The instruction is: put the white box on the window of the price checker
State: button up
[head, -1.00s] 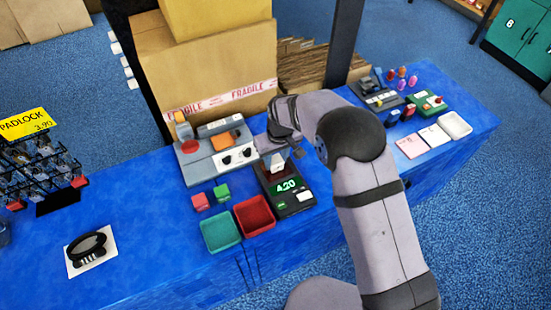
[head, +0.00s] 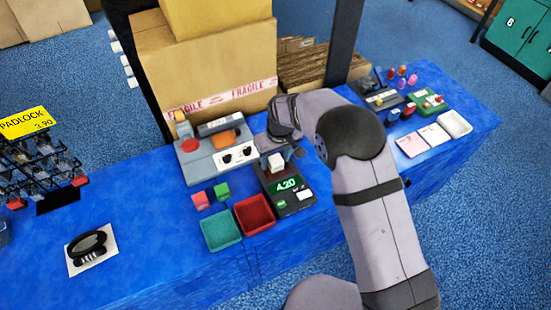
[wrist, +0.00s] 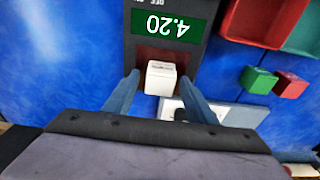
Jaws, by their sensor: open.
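The price checker (head: 291,201) is a dark device with a green display reading 4.20, near the middle of the blue counter. Its display also shows upside down in the wrist view (wrist: 160,25). The white box (head: 277,162) is at the device's far end. In the wrist view the white box (wrist: 161,78) is over the dark reddish window (wrist: 178,54), covering part of it. My gripper (wrist: 160,88) is open, with one finger on each side of the box and gaps visible. In the head view my gripper (head: 283,152) is just above the box.
A grey panel with a red button (head: 190,146) stands behind left.

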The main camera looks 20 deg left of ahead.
aim_at(278, 164)
notch_tip(278, 164, up, 12)
jog(key=s+d+b, duration=0.1)
jog(key=b, duration=0.1)
jog(key=s+d+m, duration=0.1)
jog(key=d+m, duration=0.1)
jog(key=d, duration=1)
jog(key=s+d+f+m, duration=0.1)
jog(key=s+d+m, duration=0.2)
jog(key=s+d, duration=0.6)
jog(key=s+d+f+m+g+h, duration=0.1)
jog(key=s+d+m, duration=0.3)
jog(key=s+d, duration=0.5)
jog(key=d, duration=0.3)
jog(key=shift+f, duration=0.3)
jog(key=shift+a+r+p, duration=0.1)
jog(key=shift+p, duration=0.2)
notch_tip(278, 164, up, 4)
jog(key=p, duration=0.4)
jog(key=shift+r, duration=0.25)
